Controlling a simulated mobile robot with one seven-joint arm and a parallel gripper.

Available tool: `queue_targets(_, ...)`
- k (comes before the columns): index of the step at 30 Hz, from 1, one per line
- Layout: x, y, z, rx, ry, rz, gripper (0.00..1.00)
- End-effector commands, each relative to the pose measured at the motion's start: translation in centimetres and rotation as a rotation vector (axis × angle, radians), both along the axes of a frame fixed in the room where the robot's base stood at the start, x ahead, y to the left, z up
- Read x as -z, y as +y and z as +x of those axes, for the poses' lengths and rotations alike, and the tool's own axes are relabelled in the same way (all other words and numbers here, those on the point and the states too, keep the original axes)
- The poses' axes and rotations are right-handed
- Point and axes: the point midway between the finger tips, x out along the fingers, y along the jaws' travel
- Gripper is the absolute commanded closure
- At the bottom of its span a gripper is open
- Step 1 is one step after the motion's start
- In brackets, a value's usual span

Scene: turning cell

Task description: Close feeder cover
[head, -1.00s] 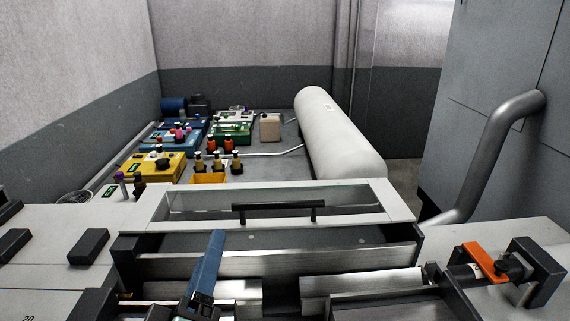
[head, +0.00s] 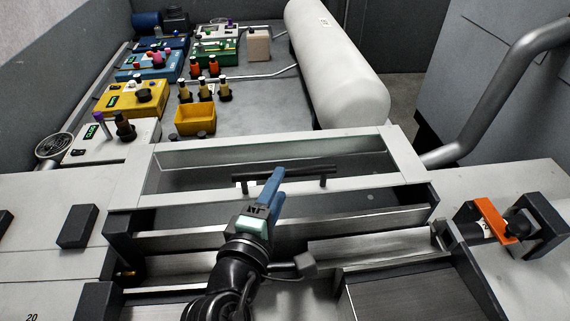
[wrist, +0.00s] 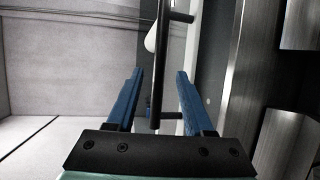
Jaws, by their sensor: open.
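The feeder cover is a pale frame (head: 405,155) with a clear pane, at the back of the feeder in the head view. The feeder's dark, metal-railed channel lies uncovered in front of it. A black bar handle (head: 312,172) runs across the cover's front edge. My gripper (head: 278,174) has its blue fingers open at the handle's left-middle part. In the wrist view, the handle (wrist: 170,60) runs between the two fingers (wrist: 160,75) as pictured, with one post near the palm. I cannot tell whether either finger touches it.
An orange clamp piece (head: 492,218) with black blocks sits at right. A white cylinder (head: 335,65) lies behind the cover. Colored boxes with knobs and a yellow bin (head: 195,119) stand at back left. A dark block (head: 78,226) sits on the left surface.

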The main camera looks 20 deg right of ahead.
Motion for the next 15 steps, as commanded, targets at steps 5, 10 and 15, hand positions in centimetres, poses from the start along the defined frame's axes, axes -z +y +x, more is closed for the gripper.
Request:
queue_targets(5,0.3,-2.0,2.3,0.002,0.0,0.002,0.48)
queue_targets(10,0.7,-2.9,3.6,0.0,-0.001,0.001,0.48)
queue_targets(15,0.9,-3.2,4.0,0.0,-0.002,0.001,0.48)
